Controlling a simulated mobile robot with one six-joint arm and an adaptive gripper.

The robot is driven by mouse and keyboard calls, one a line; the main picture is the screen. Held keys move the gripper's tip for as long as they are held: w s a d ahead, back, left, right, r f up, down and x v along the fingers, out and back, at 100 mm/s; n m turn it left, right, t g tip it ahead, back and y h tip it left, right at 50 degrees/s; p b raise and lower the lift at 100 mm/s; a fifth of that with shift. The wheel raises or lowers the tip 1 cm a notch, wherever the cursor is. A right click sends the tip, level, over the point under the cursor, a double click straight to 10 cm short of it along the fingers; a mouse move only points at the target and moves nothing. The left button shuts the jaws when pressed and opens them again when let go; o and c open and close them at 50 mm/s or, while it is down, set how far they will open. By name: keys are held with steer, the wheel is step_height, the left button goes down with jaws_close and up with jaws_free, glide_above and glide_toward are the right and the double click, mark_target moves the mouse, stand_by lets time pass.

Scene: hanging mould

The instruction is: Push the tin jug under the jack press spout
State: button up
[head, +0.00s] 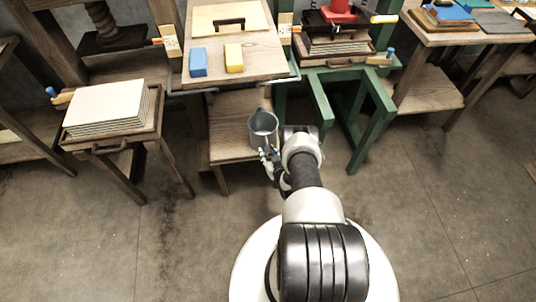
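The tin jug (264,124) is a grey, open-topped metal vessel at the centre of the head view. It appears upright by the right part of a low wooden shelf (228,137). My gripper (267,156) is at the jug's near side, low against it. I cannot tell whether they touch, or whether the fingers are open or shut. The jack press (336,45), with a red jack (340,11) on top, stands on a green frame (361,128) right of the jug. I cannot make out its spout.
A wooden table (217,68) above the shelf carries a blue block (198,62) and a yellow block (234,58). A stack of pale sheets (106,106) lies on a stand at left. The green legs stand close to my arm's right. The front floor is clear.

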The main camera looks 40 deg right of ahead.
jaws_close()
stand_by(0.3)
stand_by(0.3)
